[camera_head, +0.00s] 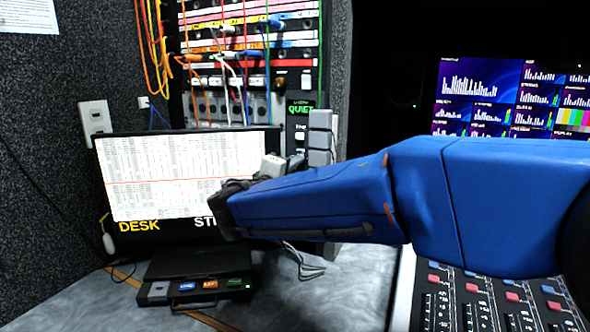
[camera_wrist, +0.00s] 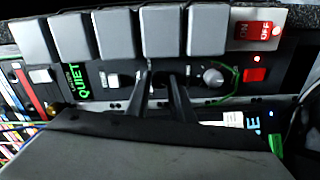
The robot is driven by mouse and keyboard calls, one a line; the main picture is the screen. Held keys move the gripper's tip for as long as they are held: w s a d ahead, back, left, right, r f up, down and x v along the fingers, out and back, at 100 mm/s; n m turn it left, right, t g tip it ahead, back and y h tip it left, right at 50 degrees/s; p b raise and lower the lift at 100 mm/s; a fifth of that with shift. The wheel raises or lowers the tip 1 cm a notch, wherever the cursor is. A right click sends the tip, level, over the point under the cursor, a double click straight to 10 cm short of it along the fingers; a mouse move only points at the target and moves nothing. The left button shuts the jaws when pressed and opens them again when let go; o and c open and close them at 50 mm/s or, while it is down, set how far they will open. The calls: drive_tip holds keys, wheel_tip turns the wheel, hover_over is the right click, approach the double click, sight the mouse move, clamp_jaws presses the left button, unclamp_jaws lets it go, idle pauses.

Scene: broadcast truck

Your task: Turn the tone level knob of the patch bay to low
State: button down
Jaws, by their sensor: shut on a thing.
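The patch bay's control panel (camera_wrist: 100,80) has a dark face with a green QUIET sign and white labels. In the wrist view, both fingers of my gripper (camera_wrist: 164,76) reach this panel and are close together around a small part, which I take to be the tone level knob. The fingers hide most of that part, and its pointer and setting cannot be read. A silver round knob (camera_wrist: 213,77) with a green arc sits just right of the fingers, apart from them. In the head view, my gripper (camera_head: 283,165) is at the panel's lower part, and my arm hides the contact.
A row of grey blocks (camera_wrist: 112,35) stands out from the panel close to my fingers, with a red ON/OFF switch (camera_wrist: 256,31) at its end. Patch cables (camera_head: 232,75) hang at the upper left. A monitor (camera_head: 160,170) stands beside my gripper, above the desk (camera_head: 345,285).

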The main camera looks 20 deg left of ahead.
drive_tip(key=n, duration=0.4)
drive_tip(key=shift+n, duration=0.7)
drive_tip(key=c, duration=1.5)
unclamp_jaws()
drive_tip(key=shift+c, duration=0.2)
drive_tip(key=shift+s, duration=0.1)
drive_tip(key=s+a, duration=0.1)
drive_tip(key=s, duration=1.6)
drive_tip(key=shift+s+a, duration=0.15)
drive_tip(key=shift+a, duration=0.1)
